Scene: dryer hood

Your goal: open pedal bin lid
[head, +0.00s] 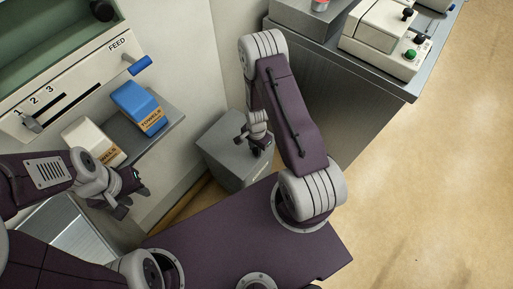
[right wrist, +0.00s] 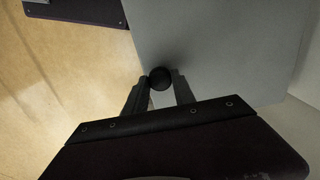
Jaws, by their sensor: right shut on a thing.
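The pedal bin (head: 228,146) is a grey box on the floor between the machine and the metal counter. Its flat grey lid also fills much of the right wrist view (right wrist: 225,50). My right gripper (head: 264,147) is over the bin's right side in the head view. In the right wrist view my right gripper (right wrist: 160,85) is shut on a round black knob (right wrist: 160,78) at the lid's edge. The lid looks closed. My left gripper (head: 122,202) hangs in front of the machine, away from the bin; its jaw gap is unclear.
A shelf (head: 170,112) holds a blue towel pack (head: 140,106) and a cream towel pack (head: 92,142). The machine panel (head: 60,85) with a blue handle stands at left. A metal counter (head: 330,95) stands at right. The tan floor (head: 440,180) at right is clear.

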